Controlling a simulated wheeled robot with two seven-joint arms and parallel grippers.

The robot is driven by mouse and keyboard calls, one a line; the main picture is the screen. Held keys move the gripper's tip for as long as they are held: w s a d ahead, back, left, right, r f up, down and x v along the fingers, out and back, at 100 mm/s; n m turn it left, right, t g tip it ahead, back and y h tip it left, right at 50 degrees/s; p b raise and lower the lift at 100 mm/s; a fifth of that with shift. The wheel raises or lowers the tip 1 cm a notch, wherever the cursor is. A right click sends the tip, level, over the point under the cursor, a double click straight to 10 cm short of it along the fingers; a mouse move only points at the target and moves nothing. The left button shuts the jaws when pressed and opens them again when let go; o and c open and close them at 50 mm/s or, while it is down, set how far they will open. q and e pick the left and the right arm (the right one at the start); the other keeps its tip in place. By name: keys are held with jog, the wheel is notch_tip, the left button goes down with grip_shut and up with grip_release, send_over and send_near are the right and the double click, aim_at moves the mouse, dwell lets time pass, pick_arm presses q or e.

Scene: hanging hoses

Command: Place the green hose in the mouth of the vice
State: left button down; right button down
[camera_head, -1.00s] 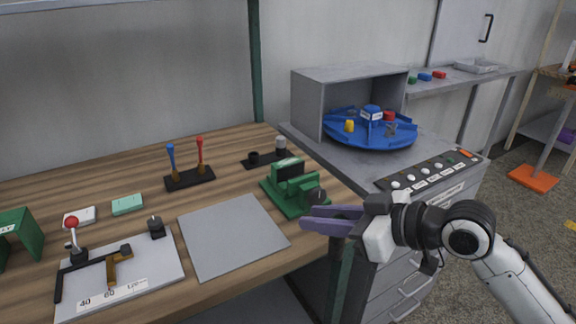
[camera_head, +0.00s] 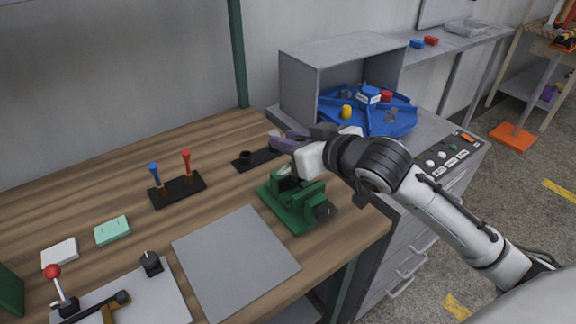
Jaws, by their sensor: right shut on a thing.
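A green vice (camera_head: 299,202) stands on the wooden bench near its right edge. Its mouth lies partly behind my right wrist, and I cannot tell whether anything is in it. No green hose can be made out. My left gripper is not in view.
A dark cylinder (camera_head: 245,158) stands on the same black base. A grey plate (camera_head: 235,262) lies in front of the vice. Blue and red levers (camera_head: 177,188) stand at left. A blue turntable (camera_head: 397,121) sits in a grey cabinet at right. Bare bench lies between.

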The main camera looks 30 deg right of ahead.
aim_at(288, 170)
jog(key=shift+f, duration=0.85)
notch_tip(288, 170, down, 4)
jog(key=shift+r+b, duration=0.2)
jog(key=shift+b, duration=0.15)
jog(key=c, duration=1.5)
grip_release()
jog(key=shift+c, duration=0.2)
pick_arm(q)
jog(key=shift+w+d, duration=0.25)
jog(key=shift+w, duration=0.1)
